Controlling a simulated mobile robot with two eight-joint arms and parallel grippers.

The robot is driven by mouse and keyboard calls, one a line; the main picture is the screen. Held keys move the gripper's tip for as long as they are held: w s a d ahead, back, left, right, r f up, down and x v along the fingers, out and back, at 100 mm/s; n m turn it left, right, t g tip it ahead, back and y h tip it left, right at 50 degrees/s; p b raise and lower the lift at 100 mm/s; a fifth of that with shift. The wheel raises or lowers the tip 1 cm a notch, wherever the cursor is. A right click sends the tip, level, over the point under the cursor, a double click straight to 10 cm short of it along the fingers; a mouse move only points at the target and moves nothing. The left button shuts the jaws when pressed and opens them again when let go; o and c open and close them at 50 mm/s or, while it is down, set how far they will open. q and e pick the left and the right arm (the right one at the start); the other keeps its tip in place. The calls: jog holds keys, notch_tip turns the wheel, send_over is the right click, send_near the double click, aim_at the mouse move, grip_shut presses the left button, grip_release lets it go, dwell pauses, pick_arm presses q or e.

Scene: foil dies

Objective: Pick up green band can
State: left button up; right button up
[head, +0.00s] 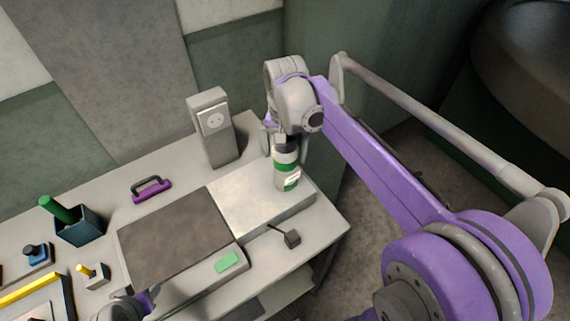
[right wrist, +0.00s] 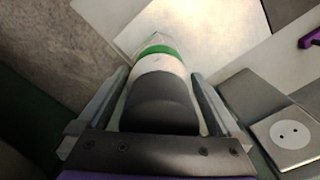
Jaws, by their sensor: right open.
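The green band can (head: 287,172) is white with a green band and a dark top. It stands upright on the bright metal plate (head: 240,205) at the right of the table. My right gripper (head: 284,146) is above it, pointing down, with a finger on either side of the can's upper part. In the right wrist view the can (right wrist: 158,62) lies between the two open fingers (right wrist: 158,105), its dark top nearest the palm. Whether a finger touches it I cannot tell. My left gripper (head: 130,304) shows only partly at the bottom edge; its jaws are unclear.
A grey socket post (head: 216,135) stands left of the can, near the wall. The table's right edge is close to the can.

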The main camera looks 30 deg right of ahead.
jog(key=shift+f, duration=0.45)
jog(key=shift+s, duration=0.1)
jog(key=shift+c, duration=0.3)
grip_shut()
